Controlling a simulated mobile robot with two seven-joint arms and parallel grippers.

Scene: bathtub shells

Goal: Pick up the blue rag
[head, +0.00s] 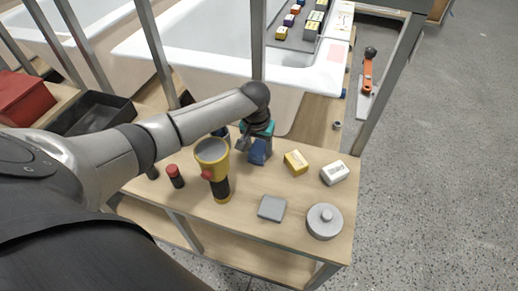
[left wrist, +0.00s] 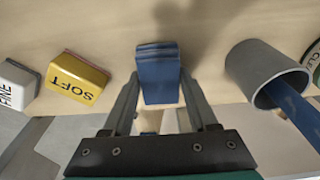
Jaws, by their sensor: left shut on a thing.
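The blue rag (left wrist: 158,75) is a folded blue block between the fingers of my left gripper (left wrist: 158,100) in the left wrist view. In the head view the rag (head: 259,153) shows just below my left gripper (head: 250,143), over the wooden table near its back edge. The gripper is shut on it. I cannot tell whether the rag still touches the table. My right gripper is not in view.
On the table (head: 240,225) stand a yellow flashlight (head: 213,165), a red-capped bottle (head: 175,176), a yellow block (head: 296,162), a white block (head: 335,172), a grey square (head: 272,208) and a round grey weight (head: 324,221). A grey cup (left wrist: 255,75) is right of the rag in the wrist view.

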